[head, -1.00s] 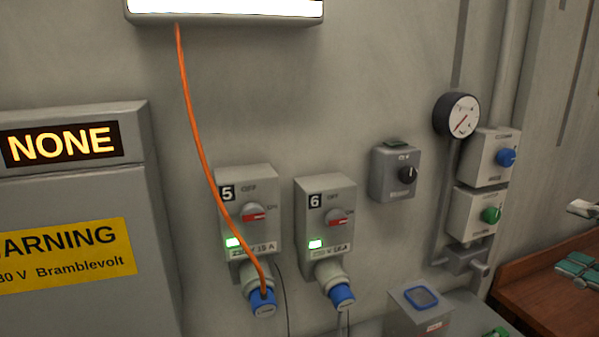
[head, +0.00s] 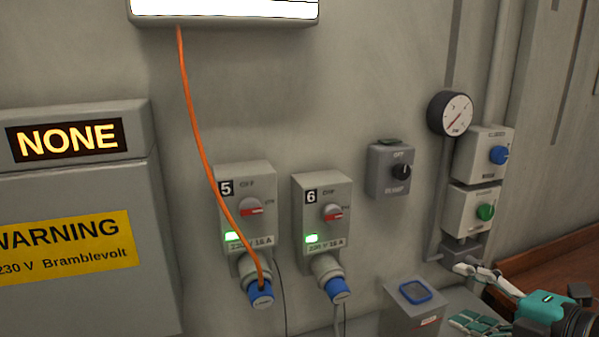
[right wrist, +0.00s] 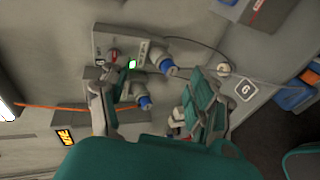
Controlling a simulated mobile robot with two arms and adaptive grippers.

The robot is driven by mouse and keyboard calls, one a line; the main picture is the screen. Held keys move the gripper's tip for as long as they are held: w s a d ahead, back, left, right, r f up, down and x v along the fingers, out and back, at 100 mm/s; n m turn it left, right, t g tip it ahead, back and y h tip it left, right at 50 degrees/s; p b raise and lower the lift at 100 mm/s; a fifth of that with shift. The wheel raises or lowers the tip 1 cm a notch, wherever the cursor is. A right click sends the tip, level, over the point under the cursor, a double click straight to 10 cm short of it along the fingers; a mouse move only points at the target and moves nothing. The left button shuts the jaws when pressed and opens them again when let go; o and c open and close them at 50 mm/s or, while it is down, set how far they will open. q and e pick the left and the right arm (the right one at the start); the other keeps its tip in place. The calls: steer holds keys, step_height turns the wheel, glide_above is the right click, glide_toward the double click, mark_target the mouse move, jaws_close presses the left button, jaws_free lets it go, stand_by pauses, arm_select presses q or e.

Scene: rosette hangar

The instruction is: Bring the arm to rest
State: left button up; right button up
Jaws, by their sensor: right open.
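My right gripper (head: 458,294) is at the lower right of the head view, open and empty, with its fingers pointing left. It is in front of the wall, to the right of the grey box with a blue-framed top (head: 415,292). In the right wrist view my open fingers (right wrist: 150,98) frame part of the wall with a switch box (right wrist: 118,45) and blue plugs, and nothing is between the pads. My left gripper is not in view.
Switch boxes 5 (head: 247,185) and 6 (head: 321,190) have blue plugs below; an orange cable (head: 196,130) runs to 5. A pump switch (head: 390,170), gauge (head: 450,113), blue knob (head: 498,155) and green knob (head: 485,212) are on the wall. A brown surface (head: 550,255) lies behind my gripper.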

steer(key=s+a+f+m+g+h, duration=0.1)
steer(key=a+f+m, duration=0.3)
steer(key=f, duration=0.6)
steer(key=s+a+f+m+g+h, duration=0.1)
steer(key=a+f+m+h, duration=0.15)
steer(key=f+m, duration=0.55)
steer(key=s+d+f+m+g+h, duration=0.25)
steer(key=s+f+m+g, duration=0.55)
steer(key=s+f, duration=1.15)
steer(key=f, duration=2.6)
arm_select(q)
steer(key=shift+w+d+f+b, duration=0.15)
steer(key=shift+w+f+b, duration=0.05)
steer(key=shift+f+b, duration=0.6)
arm_select(e)
steer(key=s+d+f+g, duration=0.1)
steer(key=s+d+f, duration=0.1)
steer(key=s+f, duration=1.2)
steer(key=shift+s+f+g, duration=0.3)
steer(key=shift+s+f, duration=0.05)
steer(key=shift+s, duration=0.6)
steer(key=shift+c, duration=0.3)
